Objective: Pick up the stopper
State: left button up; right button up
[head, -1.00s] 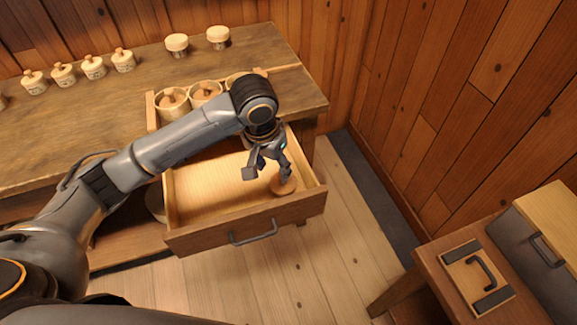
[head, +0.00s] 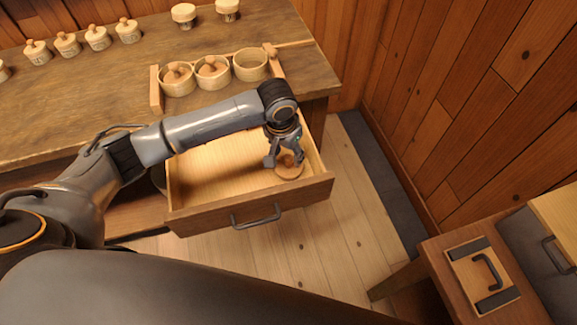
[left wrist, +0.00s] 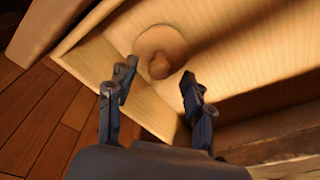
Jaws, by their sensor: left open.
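The stopper (head: 289,171) is a round wooden disc with a knob, lying in the right front corner of the open drawer (head: 250,212). It also shows in the left wrist view (left wrist: 160,50), knob toward the camera, beyond the fingertips. My left gripper (head: 284,163) is over the drawer, right at the stopper in the head view. Its fingers (left wrist: 157,85) are spread apart with nothing between them in the left wrist view, and the knob lies ahead of the gap. My right gripper is not in view.
Three round wooden cups stand in a rack (head: 155,90) on the bench (head: 90,115); two hold knobbed stoppers and the right one (head: 250,65) looks empty. Several lidded jars (head: 98,38) stand behind. A side table (head: 440,262) with a handled board stands at right.

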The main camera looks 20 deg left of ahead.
aim_at(288, 157)
pick_arm(q)
jog(key=f, duration=0.2)
jog(key=shift+w+f, duration=0.25)
jog(key=shift+f, duration=0.1)
jog(key=shift+w+d+f, duration=0.1)
jog(key=shift+f, duration=0.3)
jog(key=shift+c, duration=0.3)
grip_shut()
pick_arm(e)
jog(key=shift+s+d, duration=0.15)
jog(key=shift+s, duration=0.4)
pick_arm(q)
jog(key=shift+r, duration=0.1)
